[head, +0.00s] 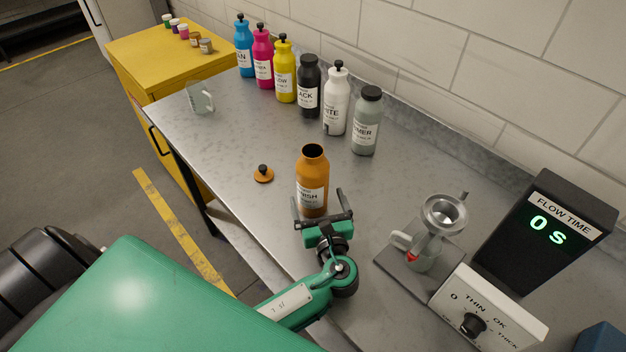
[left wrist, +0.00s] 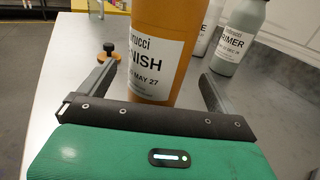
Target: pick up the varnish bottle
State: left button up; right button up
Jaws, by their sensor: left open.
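The varnish bottle (head: 313,178) is orange with a white label reading "NISH" and stands upright, uncapped, on the grey table. It also fills the middle of the left wrist view (left wrist: 156,20). Its orange cap (head: 263,174) lies on the table to its left. My left gripper (head: 323,206) is open at the bottle's near side. In the left wrist view its two fingers (left wrist: 152,82) point forward, one on each side of the bottle's lower part, with gaps visible. My right gripper is not in view.
Several capped bottles (head: 308,90) stand along the wall at the back. A clear beaker (head: 200,98) is at the far left. A flow-time device (head: 535,235) and a metal cup on a stand (head: 443,215) are at right. A yellow cabinet (head: 150,65) stands beyond the table.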

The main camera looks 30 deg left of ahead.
pick_arm(q)
jog(key=p+x, duration=0.1)
jog(key=x, duration=0.3)
jog(key=shift+s+a+r, duration=0.1)
jog(key=shift+a+r, duration=0.05)
jog(key=shift+r, duration=0.05)
jog(key=shift+w+a+f+p, duration=0.15)
jog(key=shift+w+a+p, duration=0.05)
jog(key=shift+w+p, duration=0.1)
jog(key=shift+s+d, duration=0.1)
jog(key=shift+c, duration=0.2)
jog(key=c, duration=1.4)
jog(key=shift+c, duration=1.2)
